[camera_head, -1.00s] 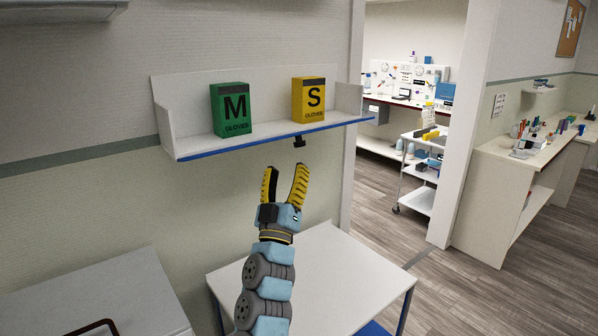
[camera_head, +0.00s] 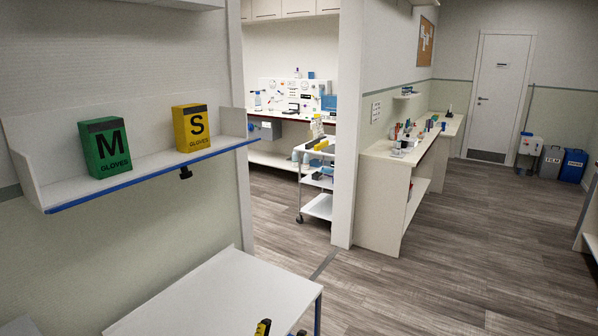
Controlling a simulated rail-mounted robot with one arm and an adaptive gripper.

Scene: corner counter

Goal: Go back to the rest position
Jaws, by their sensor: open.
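Only a small part of my gripper (camera_head: 264,328) shows, at the bottom edge of the head view, in front of the white table. A yellow and black fingertip is visible there; the rest of the gripper and the arm are out of frame. Nothing is seen held in it. A green glove box marked M (camera_head: 106,148) and a yellow glove box marked S (camera_head: 192,128) stand upright on the wall shelf (camera_head: 150,176), well away from my gripper.
A white table (camera_head: 205,293) stands below the shelf, its visible top bare. A wall end (camera_head: 345,130) separates a back room with a white cart (camera_head: 318,205) from a side counter (camera_head: 385,165). Open wood floor (camera_head: 450,265) lies to the right, with bins (camera_head: 560,163) by the far door.

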